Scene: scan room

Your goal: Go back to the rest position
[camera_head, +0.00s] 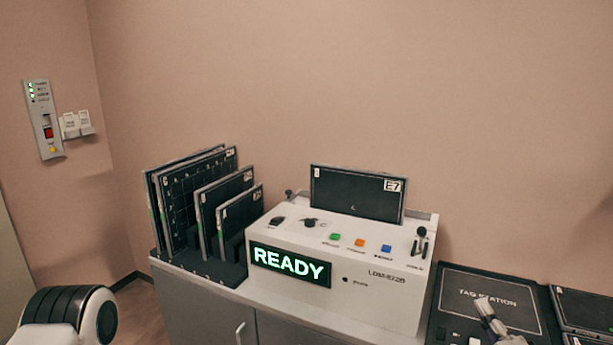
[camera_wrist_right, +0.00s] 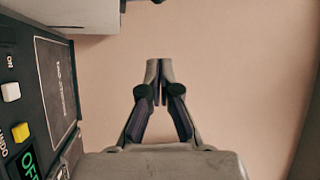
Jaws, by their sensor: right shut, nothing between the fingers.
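My right gripper (camera_head: 485,304) shows at the lower right of the head view, in front of the dark tag station panel (camera_head: 488,296). In the right wrist view its fingers (camera_wrist_right: 158,72) are together and empty, with bare wall beyond them. A white and black part of my left arm shows at the lower left of the head view; the left gripper itself is not visible.
A white machine (camera_head: 390,294) with a lit READY display (camera_head: 290,265) stands on a grey cabinet (camera_head: 195,305). A dark plate marked E7 (camera_head: 357,194) stands upright in its top. Several dark plates stand in a black rack (camera_head: 232,270) to its left. A switch panel (camera_head: 43,120) is on the left wall.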

